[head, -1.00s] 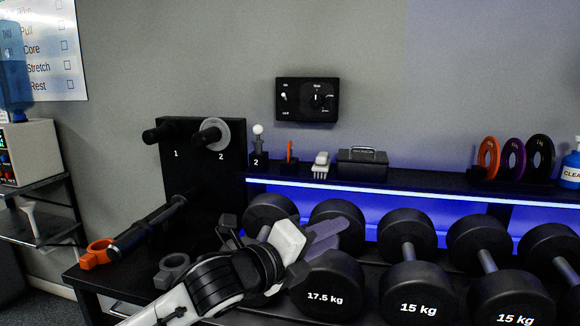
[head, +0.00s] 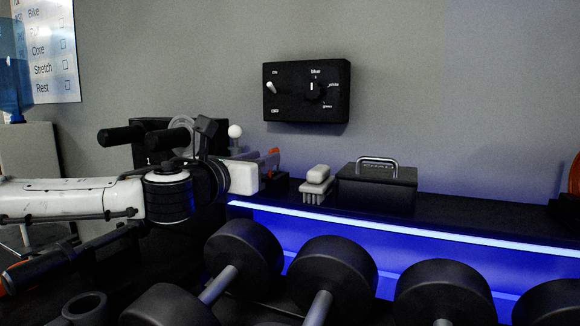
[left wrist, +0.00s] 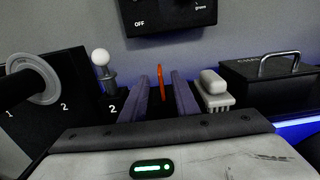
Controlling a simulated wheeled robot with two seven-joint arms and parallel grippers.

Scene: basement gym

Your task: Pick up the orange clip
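A thin upright orange piece, seen nearly edge-on, appears to be the orange clip (left wrist: 161,84). It stands on the dark shelf beside the numbered peg. In the left wrist view it shows between the two grey-purple fingers of my left gripper (left wrist: 162,90), which are apart. I see no contact, and the fingers' depth relative to it is hard to judge. In the head view only an orange bit of the clip (head: 275,153) shows past my left gripper (head: 271,167). My right gripper is not in view.
A white-knobbed peg (left wrist: 101,65) stands left of the clip. A pale brush (head: 316,184) and a black box with a handle (head: 377,187) stand to the right. A switch panel (head: 306,90) hangs above. Dumbbells (head: 333,269) lie below the shelf's lit edge.

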